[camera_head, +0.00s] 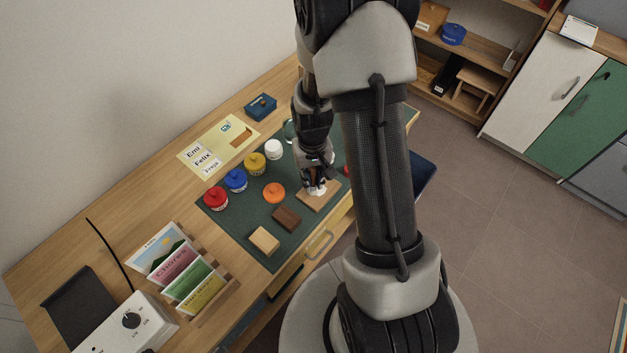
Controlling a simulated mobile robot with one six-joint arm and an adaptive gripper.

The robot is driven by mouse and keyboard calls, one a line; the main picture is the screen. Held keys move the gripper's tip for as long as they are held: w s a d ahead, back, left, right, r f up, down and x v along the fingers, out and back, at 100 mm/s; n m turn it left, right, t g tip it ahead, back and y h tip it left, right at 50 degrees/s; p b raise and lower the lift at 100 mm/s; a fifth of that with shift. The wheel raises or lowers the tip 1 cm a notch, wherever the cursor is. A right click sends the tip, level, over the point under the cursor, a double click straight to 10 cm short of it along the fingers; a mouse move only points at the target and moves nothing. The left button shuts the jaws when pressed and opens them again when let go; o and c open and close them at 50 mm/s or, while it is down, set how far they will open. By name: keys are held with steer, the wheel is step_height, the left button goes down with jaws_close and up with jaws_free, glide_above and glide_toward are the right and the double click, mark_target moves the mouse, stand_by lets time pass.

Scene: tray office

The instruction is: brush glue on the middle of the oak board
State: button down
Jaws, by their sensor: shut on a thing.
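The oak board (322,203) is a light tan wooden piece on the right front part of the green mat. My gripper (315,183) points down over it, with its fingertips close above the middle of the board. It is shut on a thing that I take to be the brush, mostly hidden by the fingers. Something white (317,191) shows between the fingers and the board; I cannot tell whether it is glue or part of the held thing. A white pot (274,149) stands at the back of the mat.
Red (216,199), blue (236,180), yellow (255,163) and orange (274,193) pots stand on the green mat (246,220). A dark block (287,218) and a pale block (264,241) lie left of the board. A card rack (195,285) stands further left. My arm hides the mat's right side.

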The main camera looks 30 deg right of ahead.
steer(key=shift+r+p, duration=1.85)
steer(key=shift+r, duration=0.85)
